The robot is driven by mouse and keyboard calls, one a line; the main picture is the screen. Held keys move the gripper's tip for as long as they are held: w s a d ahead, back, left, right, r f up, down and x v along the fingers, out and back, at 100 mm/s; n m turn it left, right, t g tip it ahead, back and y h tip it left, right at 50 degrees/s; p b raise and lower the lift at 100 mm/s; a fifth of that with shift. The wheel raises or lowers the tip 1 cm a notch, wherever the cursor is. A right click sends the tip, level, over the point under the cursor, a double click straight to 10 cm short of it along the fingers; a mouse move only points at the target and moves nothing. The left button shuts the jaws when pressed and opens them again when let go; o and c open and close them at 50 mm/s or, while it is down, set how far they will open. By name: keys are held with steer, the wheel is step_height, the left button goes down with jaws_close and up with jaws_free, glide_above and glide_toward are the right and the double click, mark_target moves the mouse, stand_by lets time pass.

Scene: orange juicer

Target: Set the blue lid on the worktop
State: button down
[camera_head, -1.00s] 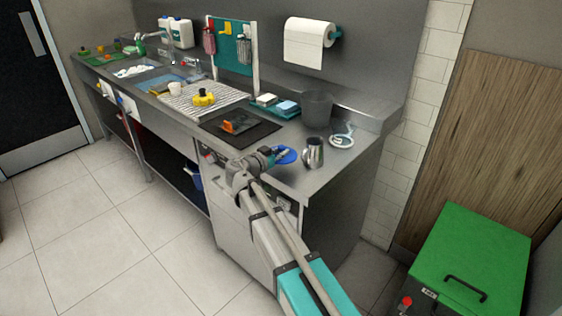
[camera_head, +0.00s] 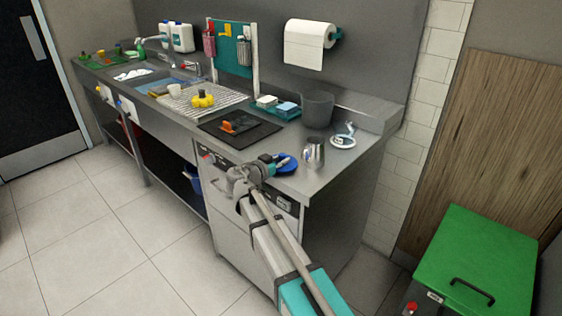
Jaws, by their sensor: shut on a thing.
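The blue lid (camera_head: 289,164) is a round disc at the near edge of the steel worktop (camera_head: 350,162), just left of a steel jug. My gripper (camera_head: 273,163) is shut on the lid's left side. The lid shows a rather round face, so it looks tilted. I cannot tell whether it touches the worktop or hangs slightly above it or in front of its edge. The fingertips are small and partly hidden by the wrist.
The steel jug (camera_head: 314,152) stands close to the lid's right. Behind are a dark mat (camera_head: 262,129) with an orange-handled item, a grey bin (camera_head: 317,108) and a white ring-shaped stand (camera_head: 342,141). Some bare worktop lies between mat, bin and jug.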

steer(key=shift+f, duration=0.1)
steer(key=c, duration=0.5)
jaws_free()
steer(key=shift+c, duration=0.2)
steer(key=shift+s+a, duration=0.1)
steer(key=p+v, duration=0.1)
steer(key=v, duration=1)
steer(key=shift+s+a, duration=0.2)
steer(key=shift+s, duration=0.1)
